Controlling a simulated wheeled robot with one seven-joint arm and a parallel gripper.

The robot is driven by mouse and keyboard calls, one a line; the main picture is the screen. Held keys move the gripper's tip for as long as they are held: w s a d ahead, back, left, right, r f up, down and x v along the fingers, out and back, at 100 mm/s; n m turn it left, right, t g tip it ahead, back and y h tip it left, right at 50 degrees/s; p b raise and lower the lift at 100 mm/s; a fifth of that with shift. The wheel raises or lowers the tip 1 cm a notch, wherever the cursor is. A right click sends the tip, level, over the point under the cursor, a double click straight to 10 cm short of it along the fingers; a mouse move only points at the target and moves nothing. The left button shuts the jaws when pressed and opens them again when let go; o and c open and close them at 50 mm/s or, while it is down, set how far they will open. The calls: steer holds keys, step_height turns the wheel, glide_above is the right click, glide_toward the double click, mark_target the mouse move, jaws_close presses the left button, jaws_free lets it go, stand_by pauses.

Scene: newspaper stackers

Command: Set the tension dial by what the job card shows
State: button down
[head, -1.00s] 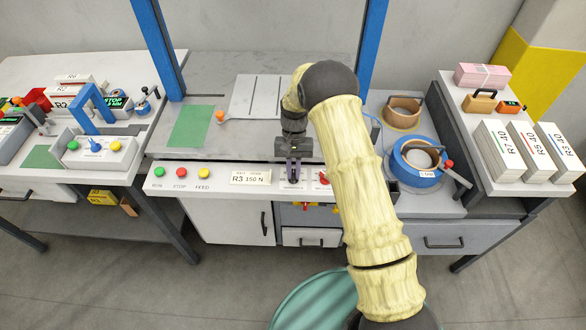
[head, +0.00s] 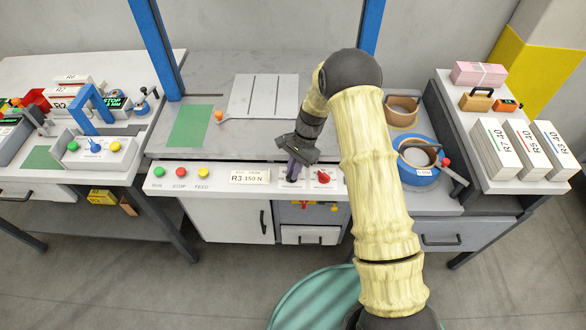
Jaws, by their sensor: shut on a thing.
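The job card (head: 250,176) on the front panel of the middle bench reads "R3 150 N". My gripper (head: 291,177) is at the panel just right of the card, with its dark wrist leaning over to the right. Its purple fingers are shut on a knob at the spot of the tension dial. The fingers hide that knob and its pointer, so its setting cannot be read. A red knob (head: 323,178) sits on the panel just right of my gripper, apart from it.
Green, red and yellow buttons (head: 180,172) line the panel's left part. A green mat (head: 190,126) and a grey plate (head: 263,96) lie on the bench top. A blue strap reel (head: 417,176) stands to the right, with paper stacks (head: 497,149) beyond. Blue posts flank the bench.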

stand_by(0.4)
steer(key=c, duration=1.5)
jaws_free()
steer(key=shift+o, duration=0.2)
steer(key=b+v, duration=0.1)
steer(key=v, duration=1.6)
steer(key=shift+r+b, duration=0.15)
steer(key=shift+b, duration=0.15)
steer(key=shift+w+d, duration=0.1)
steer(key=shift+d, duration=0.1)
